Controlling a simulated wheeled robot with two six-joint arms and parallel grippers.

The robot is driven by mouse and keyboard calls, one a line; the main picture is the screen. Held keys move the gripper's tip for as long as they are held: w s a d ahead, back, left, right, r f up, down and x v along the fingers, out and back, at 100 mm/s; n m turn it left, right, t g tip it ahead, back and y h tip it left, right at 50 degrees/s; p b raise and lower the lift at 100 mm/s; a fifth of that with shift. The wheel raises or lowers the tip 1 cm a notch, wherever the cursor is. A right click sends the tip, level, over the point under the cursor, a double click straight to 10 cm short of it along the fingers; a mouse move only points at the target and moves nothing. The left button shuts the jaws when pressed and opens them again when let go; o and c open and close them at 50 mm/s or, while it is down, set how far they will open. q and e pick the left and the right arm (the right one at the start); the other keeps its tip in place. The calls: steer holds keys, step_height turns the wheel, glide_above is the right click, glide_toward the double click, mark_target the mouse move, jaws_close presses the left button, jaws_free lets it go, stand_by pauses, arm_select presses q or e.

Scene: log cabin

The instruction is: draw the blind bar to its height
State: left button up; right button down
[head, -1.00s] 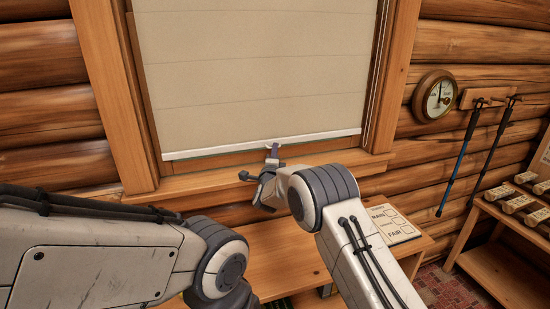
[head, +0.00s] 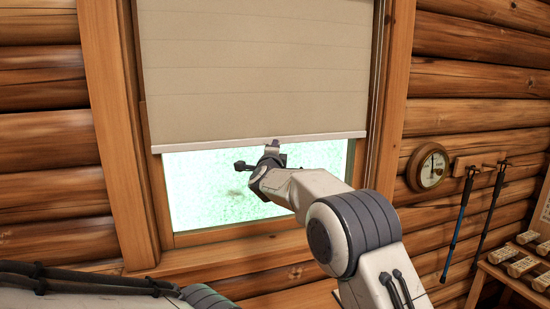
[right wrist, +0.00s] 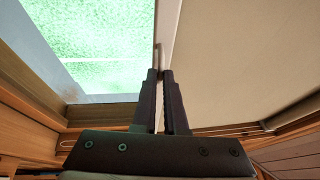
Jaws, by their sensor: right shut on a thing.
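The beige blind (head: 250,70) hangs in the wooden window frame, and its pale bottom bar (head: 330,135) lies across the window, roughly level. Below the bar a strip of bright greenish glass (head: 205,195) shows. My right gripper (head: 273,146) is at the middle of the bar, shut on its small pull tab, which the fingers mostly hide. In the right wrist view the two fingers (right wrist: 160,78) are close together at the edge of the bar, with the glass to the left and the blind to the right. My left arm shows at the lower left; its gripper is out of view.
The window sill (head: 230,255) runs below the glass. A round gauge (head: 428,166) hangs on the log wall at the right, with trekking poles (head: 490,205) on a rack beside it.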

steer(key=shift+r, duration=0.85)
steer(key=c, duration=1)
jaws_free()
steer(key=shift+o, duration=0.2)
steer(key=shift+f, duration=0.1)
